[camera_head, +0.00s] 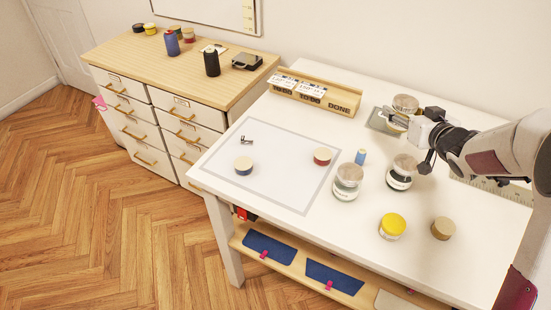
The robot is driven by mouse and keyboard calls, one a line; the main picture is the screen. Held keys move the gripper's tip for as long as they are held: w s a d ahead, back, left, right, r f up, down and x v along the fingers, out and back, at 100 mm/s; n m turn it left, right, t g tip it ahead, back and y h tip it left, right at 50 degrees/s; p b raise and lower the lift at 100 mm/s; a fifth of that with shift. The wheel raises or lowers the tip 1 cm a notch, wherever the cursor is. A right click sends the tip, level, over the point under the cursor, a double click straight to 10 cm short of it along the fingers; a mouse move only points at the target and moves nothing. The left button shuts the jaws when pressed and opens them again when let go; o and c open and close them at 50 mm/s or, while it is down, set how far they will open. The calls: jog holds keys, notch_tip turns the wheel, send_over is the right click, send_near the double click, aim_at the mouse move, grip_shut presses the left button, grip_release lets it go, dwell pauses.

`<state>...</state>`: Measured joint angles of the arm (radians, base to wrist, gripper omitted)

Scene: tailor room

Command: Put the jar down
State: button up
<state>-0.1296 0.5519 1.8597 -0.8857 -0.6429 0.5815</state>
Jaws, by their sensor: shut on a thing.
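My gripper (399,121) reaches in from the right and is shut on a glass jar with a pale lid (405,102). The jar is at the back right of the white table, over or on a grey flat plate (377,121). My gripper hides part of the jar, and I cannot tell whether its base touches the plate. Another glass jar with dark contents (400,180) stands in front of my gripper. A third glass jar with a pale lid (347,190) stands to its left.
A yellow-lidded jar (392,225), tan round (443,228) and blue spool (361,157) stand nearby. A ruler (490,187) lies under my arm. A wooden TO-DO/DONE box (325,98) is at the back. The outlined mat (275,185) holds two spools and a small metal piece.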

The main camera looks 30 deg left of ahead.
jog(key=s+a, duration=0.3)
jog(key=a, duration=0.7)
jog(key=s+a+f+n+y, duration=0.1)
jog(key=s+a, duration=0.3)
jog(key=a, duration=0.5)
jog(key=s+a+f+g, duration=0.1)
jog(key=s+a, duration=0.2)
jog(key=a, duration=0.7)
jog(key=shift+s+a+n, duration=0.3)
jog(key=shift+s+a, duration=0.05)
jog(key=shift+f, duration=0.1)
jog(key=shift+f, duration=3)
jog(key=shift+f, duration=0.15)
jog(key=shift+f, duration=1.7)
jog(key=shift+f, duration=0.2)
